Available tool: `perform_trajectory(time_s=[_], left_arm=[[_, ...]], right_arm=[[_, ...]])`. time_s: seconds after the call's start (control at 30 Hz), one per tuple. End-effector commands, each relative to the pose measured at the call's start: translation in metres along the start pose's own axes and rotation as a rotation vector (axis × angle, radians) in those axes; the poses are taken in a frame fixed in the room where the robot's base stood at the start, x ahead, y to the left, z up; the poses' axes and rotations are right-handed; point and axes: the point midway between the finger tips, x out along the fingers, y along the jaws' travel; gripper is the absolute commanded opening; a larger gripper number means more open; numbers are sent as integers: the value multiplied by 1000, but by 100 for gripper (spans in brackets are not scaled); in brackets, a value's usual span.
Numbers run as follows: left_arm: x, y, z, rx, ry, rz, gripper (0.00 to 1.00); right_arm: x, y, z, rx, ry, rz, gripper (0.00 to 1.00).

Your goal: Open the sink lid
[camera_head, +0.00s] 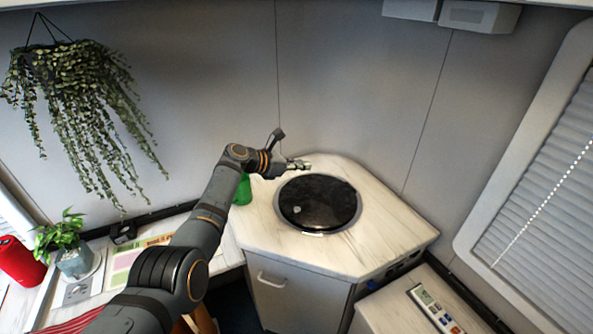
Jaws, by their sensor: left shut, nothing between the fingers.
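The sink lid (318,203) is a round, dark, glossy disc. It lies flat and closed in the pale wood-look corner counter (265,232), with a light metal rim around it. My left gripper (306,164) is just beyond the lid's far left edge, above the counter. Its fingers are shut with nothing between them. I cannot tell whether the fingertips touch the counter or the lid. My right gripper is not in view.
A green object (243,190) stands at the counter's left, partly behind my left arm. A hanging plant (80,110), a potted plant (72,255) and a red can-like object (20,262) are at left. A remote-like device (436,309) lies at lower right. Walls close in behind the counter.

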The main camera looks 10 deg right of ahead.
Motion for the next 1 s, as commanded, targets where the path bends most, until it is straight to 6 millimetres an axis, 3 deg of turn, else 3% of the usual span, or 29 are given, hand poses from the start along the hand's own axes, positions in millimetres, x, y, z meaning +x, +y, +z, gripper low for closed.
perform_trajectory(time_s=[0.2,1.0], left_arm=[[5,-3,9,2,0,-1,0],[5,-3,9,2,0,0,0]], right_arm=[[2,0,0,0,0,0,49],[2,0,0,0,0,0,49]])
